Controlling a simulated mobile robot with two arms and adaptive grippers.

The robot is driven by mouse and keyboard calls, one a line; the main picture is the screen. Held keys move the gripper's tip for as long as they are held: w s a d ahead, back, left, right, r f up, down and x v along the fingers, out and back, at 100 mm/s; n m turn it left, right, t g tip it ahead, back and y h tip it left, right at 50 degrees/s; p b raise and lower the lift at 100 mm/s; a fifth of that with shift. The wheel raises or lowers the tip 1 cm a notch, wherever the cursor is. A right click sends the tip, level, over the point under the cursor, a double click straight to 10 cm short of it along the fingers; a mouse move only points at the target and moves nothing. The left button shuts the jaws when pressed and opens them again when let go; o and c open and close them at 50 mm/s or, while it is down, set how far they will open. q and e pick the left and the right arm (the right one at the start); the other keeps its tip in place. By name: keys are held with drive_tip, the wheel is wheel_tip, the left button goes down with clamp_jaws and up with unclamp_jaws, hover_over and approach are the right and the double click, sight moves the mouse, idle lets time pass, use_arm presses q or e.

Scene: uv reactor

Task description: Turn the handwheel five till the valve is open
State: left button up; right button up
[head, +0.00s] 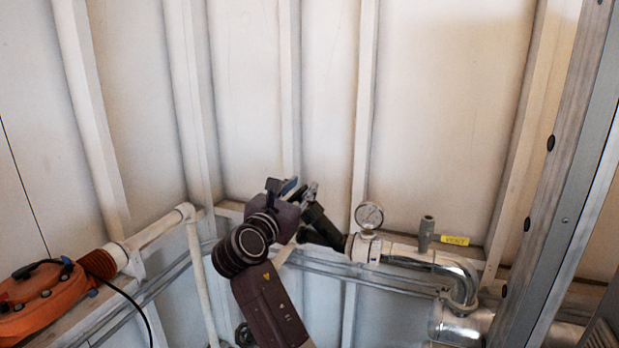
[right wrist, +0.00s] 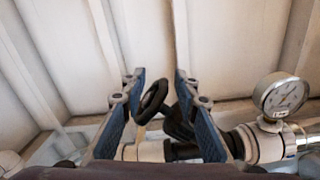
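The black handwheel (right wrist: 153,100) shows in the right wrist view as a small dark ring, tilted to the camera. It stands between the two blue-padded fingers of my right gripper (right wrist: 160,78). The fingers are spread, with a visible gap on the wheel's right side; contact on the left is hard to judge. In the head view, my right gripper (head: 297,188) is at the upper end of the black valve body (head: 323,226), and I cannot make out the wheel clearly behind the fingers. My left gripper is not in view.
A round pressure gauge (head: 369,215) stands on the pipe just right of the valve. Further right are a grey valve handle (head: 427,232) and a yellow VENT label (head: 455,240). An orange unit (head: 42,300) with a hose sits at left. A ribbed white wall closes off the back.

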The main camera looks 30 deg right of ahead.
drive_tip(key=x, duration=0.6)
drive_tip(key=shift+p, duration=0.45)
drive_tip(key=shift+w+d+f, duration=0.1)
drive_tip(key=shift+w+f, duration=0.1)
drive_tip(key=c, duration=0.6)
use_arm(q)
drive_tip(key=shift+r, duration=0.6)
use_arm(e)
clamp_jaws()
